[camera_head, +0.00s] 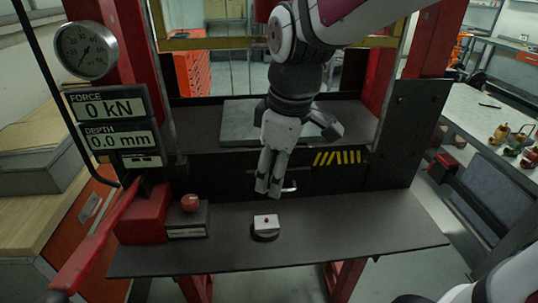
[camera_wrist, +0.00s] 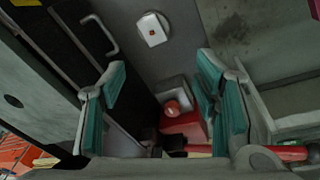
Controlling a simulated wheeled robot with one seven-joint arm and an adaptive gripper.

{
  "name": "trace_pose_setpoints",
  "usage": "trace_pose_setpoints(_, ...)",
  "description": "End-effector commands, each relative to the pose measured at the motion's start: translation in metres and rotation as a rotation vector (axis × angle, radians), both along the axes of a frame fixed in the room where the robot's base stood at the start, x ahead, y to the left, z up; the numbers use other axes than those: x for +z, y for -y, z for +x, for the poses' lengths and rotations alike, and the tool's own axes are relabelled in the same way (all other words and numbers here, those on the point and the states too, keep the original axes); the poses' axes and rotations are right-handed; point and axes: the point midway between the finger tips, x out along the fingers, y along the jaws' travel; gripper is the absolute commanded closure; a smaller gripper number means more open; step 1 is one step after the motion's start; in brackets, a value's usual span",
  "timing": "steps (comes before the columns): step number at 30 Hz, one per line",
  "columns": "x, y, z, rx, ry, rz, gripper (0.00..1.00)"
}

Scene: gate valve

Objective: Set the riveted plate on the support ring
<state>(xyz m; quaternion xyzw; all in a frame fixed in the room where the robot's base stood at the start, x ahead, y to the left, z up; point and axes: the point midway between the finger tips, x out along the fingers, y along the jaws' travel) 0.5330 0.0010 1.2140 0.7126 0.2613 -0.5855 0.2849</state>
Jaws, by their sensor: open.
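The riveted plate (camera_head: 265,220) is small, white and roughly square with a dark dot in its middle. It is at the middle of the dark shelf, in front of and below my gripper (camera_head: 268,189). A dark rounded form (camera_head: 265,236) shows under its front edge; I cannot tell whether this is the support ring. The wrist view shows the plate (camera_wrist: 152,29) with an orange-red dot, beyond the fingertips. My gripper (camera_wrist: 160,88) is open with teal pads, empty and apart from the plate. No support ring is clearly visible elsewhere.
A red ball-shaped knob (camera_head: 190,203) on a labelled box stands left on the shelf (camera_head: 345,225). A long red lever (camera_head: 97,240) and readout panel (camera_head: 108,118) are further left. A grey slab (camera_head: 240,122) lies behind my gripper. The shelf's right side is clear.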

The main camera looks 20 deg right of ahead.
Motion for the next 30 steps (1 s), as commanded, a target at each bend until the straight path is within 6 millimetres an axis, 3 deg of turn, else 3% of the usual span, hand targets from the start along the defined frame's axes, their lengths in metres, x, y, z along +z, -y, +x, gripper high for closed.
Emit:
trace_pose_setpoints(1, 0.013, 0.001, -0.013, -0.082, 0.041, 0.02, 0.44)
trace_pose_setpoints(6, 0.039, 0.001, -0.054, -0.386, 0.151, 0.099, 0.44)
trace_pose_setpoints(13, 0.053, 0.001, -0.092, -0.678, 0.255, 0.195, 0.44)
trace_pose_setpoints(18, 0.055, 0.001, -0.102, -0.76, 0.28, 0.225, 0.44)
trace_pose_setpoints(30, 0.055, 0.001, -0.102, -0.765, 0.28, 0.227, 0.44)
